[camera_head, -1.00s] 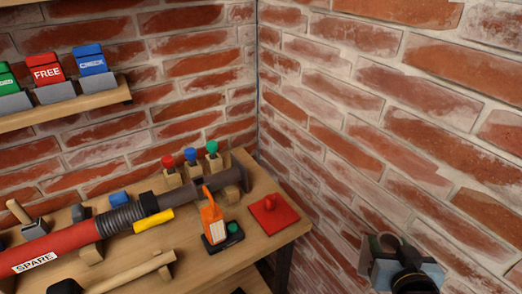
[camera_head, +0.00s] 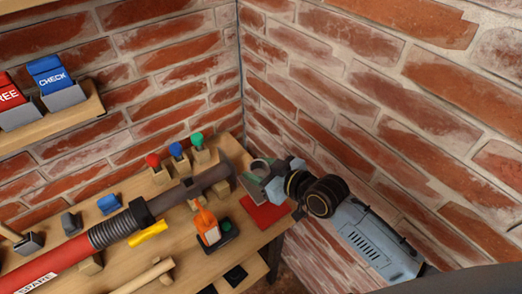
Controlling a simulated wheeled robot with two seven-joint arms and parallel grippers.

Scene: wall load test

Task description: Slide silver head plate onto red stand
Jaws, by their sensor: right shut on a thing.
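The silver head plate (camera_head: 250,183) is a grey flat piece with a round ring-like part, at the back right corner of the bench. My right gripper (camera_head: 273,179) comes in from the right and is shut on it. The red stand (camera_head: 266,215) is a flat red square at the bench's right end. The plate and gripper cover its far part, and its upright part is hidden. The plate shows just behind and above the red square; I cannot tell whether they touch. My left gripper is not in view.
A grey and red tool marked SPARE (camera_head: 133,222) lies across the wooden bench (camera_head: 190,253). An orange tag piece (camera_head: 207,226) stands on a black base left of the red stand. Brick walls meet close behind. A shelf (camera_head: 58,121) holds card holders.

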